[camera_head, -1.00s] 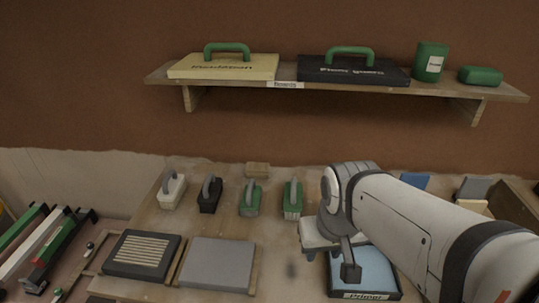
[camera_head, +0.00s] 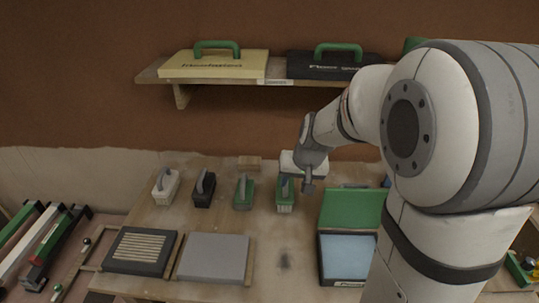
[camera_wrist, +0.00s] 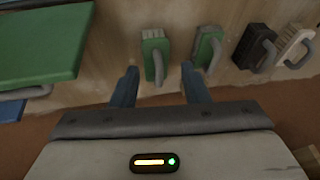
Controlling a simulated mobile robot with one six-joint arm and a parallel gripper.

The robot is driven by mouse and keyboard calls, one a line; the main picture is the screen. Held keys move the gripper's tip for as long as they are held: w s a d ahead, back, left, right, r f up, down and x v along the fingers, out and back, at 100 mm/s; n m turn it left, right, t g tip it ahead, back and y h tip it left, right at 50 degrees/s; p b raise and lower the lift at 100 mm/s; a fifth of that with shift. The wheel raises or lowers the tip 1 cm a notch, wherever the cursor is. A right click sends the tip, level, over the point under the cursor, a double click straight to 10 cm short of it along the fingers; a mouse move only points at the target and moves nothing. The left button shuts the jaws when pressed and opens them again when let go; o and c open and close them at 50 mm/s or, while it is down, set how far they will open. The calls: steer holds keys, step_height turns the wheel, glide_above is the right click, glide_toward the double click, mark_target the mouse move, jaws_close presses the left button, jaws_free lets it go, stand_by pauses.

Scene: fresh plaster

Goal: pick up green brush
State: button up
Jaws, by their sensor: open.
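Two green brushes with grey handles stand on the wooden bench. The right one (camera_head: 285,198) is partly behind my gripper in the head view. In the wrist view this brush (camera_wrist: 154,46) lies between and just beyond my fingertips. The other green brush (camera_head: 243,196) is to its left in the head view; in the wrist view it (camera_wrist: 207,44) is just beyond the right finger. My gripper (camera_wrist: 159,72) is open and empty, with a blue-grey finger on each side of the first brush's grey handle. Contact is not visible.
A black brush (camera_head: 203,190) and a white brush (camera_head: 164,190) continue the row leftward. A raised green lid (camera_head: 351,209) stands behind a tray (camera_head: 347,262) on the right. A grey slab (camera_head: 213,257) lies in front. A shelf (camera_head: 152,74) runs above.

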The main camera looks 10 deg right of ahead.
steer(key=m+p, duration=0.1)
steer(key=p, duration=0.1)
glide_above(285, 189)
steer(key=d, duration=0.2)
step_height(285, 189, down, 5)
steer(key=shift+t, duration=0.4)
steer(key=x, duration=0.4)
steer(key=w+x, duration=0.1)
steer(key=x, duration=0.3)
steer(key=shift+a, duration=0.1)
steer(key=shift+r, duration=0.1)
steer(key=shift+c, duration=0.4)
jaws_close()
